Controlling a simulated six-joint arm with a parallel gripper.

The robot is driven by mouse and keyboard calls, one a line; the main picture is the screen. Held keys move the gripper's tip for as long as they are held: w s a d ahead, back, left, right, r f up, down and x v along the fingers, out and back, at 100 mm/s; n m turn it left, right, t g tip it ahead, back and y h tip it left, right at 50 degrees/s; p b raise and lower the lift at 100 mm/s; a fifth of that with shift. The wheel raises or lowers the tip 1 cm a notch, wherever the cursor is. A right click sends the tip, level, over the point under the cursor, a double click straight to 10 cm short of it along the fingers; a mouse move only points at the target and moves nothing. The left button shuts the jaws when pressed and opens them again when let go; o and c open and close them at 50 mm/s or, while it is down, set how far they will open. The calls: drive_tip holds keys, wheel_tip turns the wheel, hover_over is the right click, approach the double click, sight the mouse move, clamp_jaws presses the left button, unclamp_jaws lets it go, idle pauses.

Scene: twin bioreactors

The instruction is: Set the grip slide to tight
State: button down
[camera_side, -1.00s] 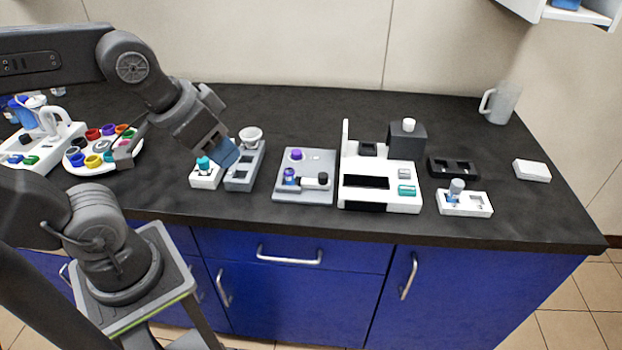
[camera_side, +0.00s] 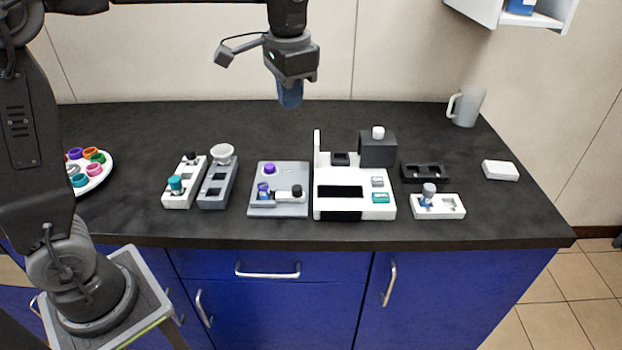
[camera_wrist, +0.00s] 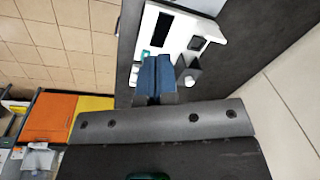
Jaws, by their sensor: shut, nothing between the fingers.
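My gripper (camera_side: 290,97) is shut and empty, with its blue fingers pointing down high over the back of the counter, apart from everything. In the wrist view the blue fingers (camera_wrist: 155,78) overlap the white machine (camera_wrist: 172,38). I cannot tell for certain which part is the grip slide. A grey plate (camera_side: 292,175) carries a purple knob (camera_side: 269,168), a purple-topped vial (camera_side: 263,189) and a white sliding piece with a black knob (camera_side: 296,191), which lies toward the plate's right side. No tight marking is readable.
The white machine (camera_side: 354,212) with a dark block (camera_side: 378,147) stands right of the plate. A white teal-knobbed holder (camera_side: 182,200) and grey stand (camera_side: 214,200) are left. A white vial holder (camera_side: 449,208), black rack (camera_side: 424,173) and mug (camera_side: 467,107) are right. The back counter is clear.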

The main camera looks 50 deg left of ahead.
drive_tip(key=m+g, duration=0.1)
drive_tip(key=g, duration=0.1)
hover_over(304, 194)
drive_tip(key=w+d, duration=0.3)
drive_tip(key=d, duration=0.1)
wheel_tip(304, 194, down, 6)
drive_tip(key=r, duration=0.1)
drive_tip(key=w+f+m+g+y, duration=0.1)
drive_tip(key=w+f, duration=0.4)
drive_tip(key=f, duration=0.5)
drive_tip(key=shift+d+m+g, duration=0.3)
drive_tip(key=shift+d+g, duration=0.05)
drive_tip(key=shift+g, duration=0.45)
drive_tip(key=shift+w+f, duration=0.1)
drive_tip(key=x, duration=1)
drive_tip(key=shift+a, duration=0.1)
drive_tip(key=shift+s+a, duration=0.35)
drive_tip(key=shift+s, duration=0.25)
drive_tip(key=shift+s+a, duration=0.35)
drive_tip(key=shift+s, duration=0.25)
drive_tip(key=shift+s+a, duration=0.3)
drive_tip(key=shift+s, duration=0.25)
